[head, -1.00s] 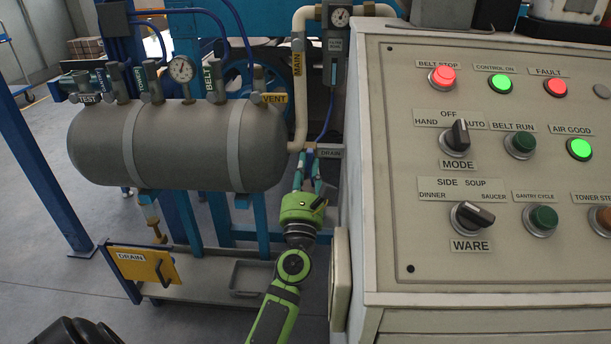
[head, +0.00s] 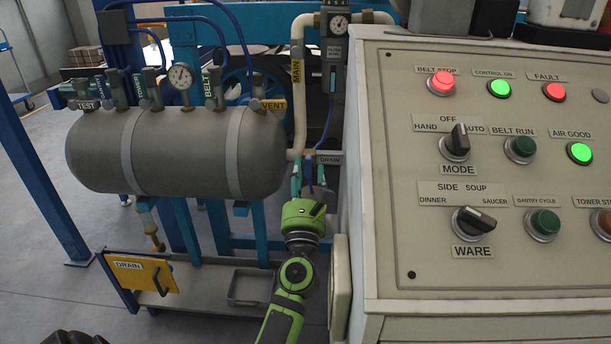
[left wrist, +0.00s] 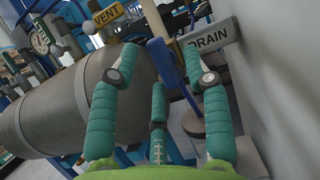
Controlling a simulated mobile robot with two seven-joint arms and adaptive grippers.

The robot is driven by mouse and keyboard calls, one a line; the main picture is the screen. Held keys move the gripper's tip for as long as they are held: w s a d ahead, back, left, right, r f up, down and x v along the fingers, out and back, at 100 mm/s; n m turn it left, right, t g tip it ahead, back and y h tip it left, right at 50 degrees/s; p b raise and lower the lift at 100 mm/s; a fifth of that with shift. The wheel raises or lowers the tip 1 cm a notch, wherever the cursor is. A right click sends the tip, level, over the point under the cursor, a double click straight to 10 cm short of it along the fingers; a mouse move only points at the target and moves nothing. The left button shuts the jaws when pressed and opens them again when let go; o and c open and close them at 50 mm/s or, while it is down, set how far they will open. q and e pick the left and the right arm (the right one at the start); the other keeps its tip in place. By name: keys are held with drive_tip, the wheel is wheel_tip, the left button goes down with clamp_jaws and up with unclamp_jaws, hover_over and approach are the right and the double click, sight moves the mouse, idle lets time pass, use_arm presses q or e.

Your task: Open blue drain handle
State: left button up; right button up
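My left gripper (head: 308,172) is in front of the grey DRAIN label (head: 329,159), in the gap between the tank and the control cabinet. Its teal fingers are spread apart and point up and away. In the left wrist view, the left gripper (left wrist: 158,52) has a narrow blue upright part, seemingly the drain handle (left wrist: 162,62), between its fingers. The fingers look apart from it, though contact is hard to judge. The DRAIN label (left wrist: 212,37) is just beyond the right finger. In the head view the handle is small and mostly hidden by the fingers. My right gripper is not in view.
A grey tank (head: 180,150) with several labelled valves stands to the left. The control cabinet (head: 480,260) stands close on the right, leaving a narrow gap. A yellow DRAIN plate (head: 140,273) with a dark handle and a low tray (head: 215,305) are below the tank.

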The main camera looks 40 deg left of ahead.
use_arm(q)
drive_tip(key=v, duration=1.2)
drive_tip(key=shift+f, duration=0.1)
